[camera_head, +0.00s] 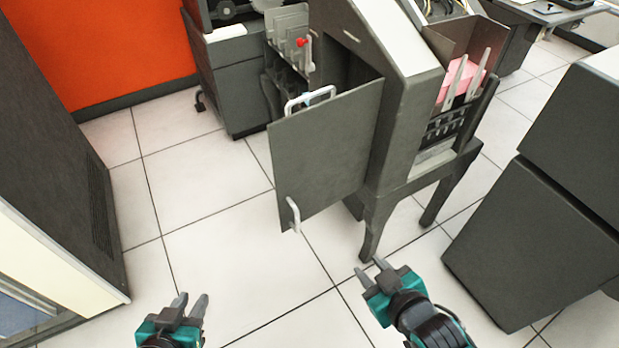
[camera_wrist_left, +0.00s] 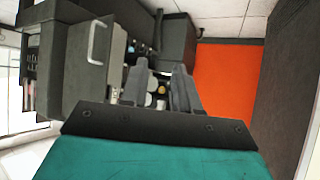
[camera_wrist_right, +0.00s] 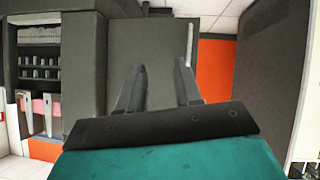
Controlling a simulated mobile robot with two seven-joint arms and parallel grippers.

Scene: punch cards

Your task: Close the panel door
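The panel door (camera_head: 325,155) is a dark grey flat panel standing swung open from the grey machine cabinet (camera_head: 410,110). It has a white handle (camera_head: 293,214) near its lower left edge. The door also shows in the right wrist view (camera_wrist_right: 150,55), with its handle (camera_wrist_right: 190,45) at its right edge. My left gripper (camera_head: 190,305) is open and empty, low in front of the door and to its left. My right gripper (camera_head: 371,272) is open and empty, below and right of the door, near the cabinet's leg. Neither gripper touches the door.
A dark cabinet (camera_head: 60,130) stands at the left and another dark unit (camera_head: 540,240) at the right. A pink card stack (camera_head: 461,82) sits in the machine's side rack. An orange wall (camera_head: 100,45) is behind. White tiled floor (camera_head: 215,245) lies clear before the door.

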